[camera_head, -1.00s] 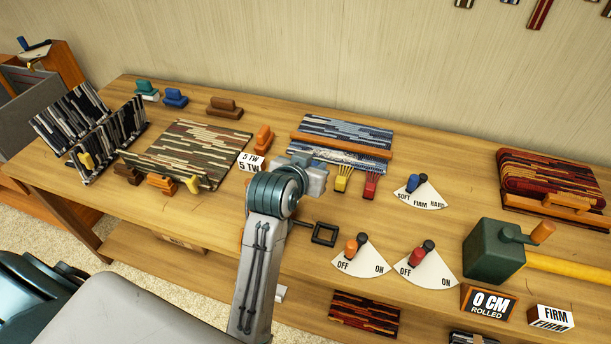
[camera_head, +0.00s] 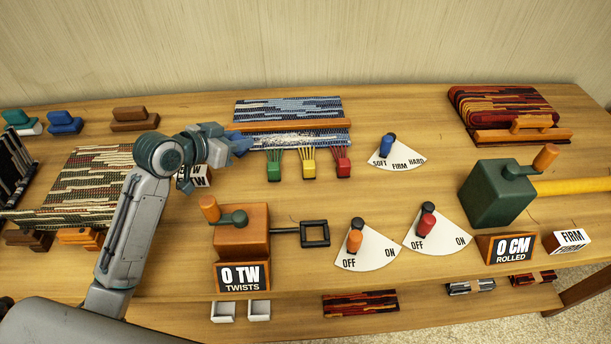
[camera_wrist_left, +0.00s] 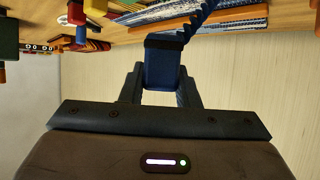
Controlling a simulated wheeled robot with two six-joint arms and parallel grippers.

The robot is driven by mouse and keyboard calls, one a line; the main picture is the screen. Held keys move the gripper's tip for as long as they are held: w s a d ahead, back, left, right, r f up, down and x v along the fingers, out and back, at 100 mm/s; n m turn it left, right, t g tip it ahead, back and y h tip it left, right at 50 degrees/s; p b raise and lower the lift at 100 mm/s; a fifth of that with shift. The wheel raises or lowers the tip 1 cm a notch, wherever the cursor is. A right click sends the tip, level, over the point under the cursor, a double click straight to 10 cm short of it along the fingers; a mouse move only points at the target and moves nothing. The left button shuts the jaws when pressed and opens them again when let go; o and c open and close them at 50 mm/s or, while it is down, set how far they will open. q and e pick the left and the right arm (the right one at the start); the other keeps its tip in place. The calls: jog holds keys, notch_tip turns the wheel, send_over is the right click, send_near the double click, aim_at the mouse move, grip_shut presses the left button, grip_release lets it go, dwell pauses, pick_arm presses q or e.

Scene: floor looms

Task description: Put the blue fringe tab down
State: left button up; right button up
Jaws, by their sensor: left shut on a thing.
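The blue fringe tab (camera_wrist_left: 163,65) is between the two fingers of my left gripper (camera_wrist_left: 162,92) in the left wrist view, with a blue twisted strand running up from it. In the head view, my left gripper (camera_head: 236,146) is at the left end of the blue-and-white rug (camera_head: 290,107), shut on the tab, which is mostly hidden there. A green tab (camera_head: 274,171), a yellow tab (camera_head: 309,169) and a red tab (camera_head: 343,168) lie in a row to its right, with fringe strands leading to the rug. My right gripper is not in view.
An orange bar (camera_head: 295,125) lies across the rug. The twister box (camera_head: 241,240) with its crank stands in front, beside a "0 TW" sign (camera_head: 243,277). Dial levers (camera_head: 388,146) stand to the right. Bare table (camera_head: 430,120) lies right of the rug.

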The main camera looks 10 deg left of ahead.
pick_arm(q)
jog(key=shift+w+a+f, duration=0.15)
jog(key=shift+w+f, duration=0.1)
jog(key=shift+f, duration=0.05)
jog(key=shift+w+f, duration=0.2)
jog(key=shift+f, duration=0.1)
jog(key=shift+g, duration=0.3)
notch_tip(320, 180, down, 5)
jog(key=shift+s, duration=0.15)
jog(key=shift+f, duration=2.15)
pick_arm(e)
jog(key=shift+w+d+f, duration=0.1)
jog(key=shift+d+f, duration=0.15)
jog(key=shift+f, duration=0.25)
pick_arm(q)
jog(key=shift+f, duration=0.15)
jog(key=o, duration=0.7)
jog(key=shift+o, duration=1.3)
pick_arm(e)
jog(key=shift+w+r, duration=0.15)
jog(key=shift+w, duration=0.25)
pick_arm(q)
jog(key=shift+r, duration=0.2)
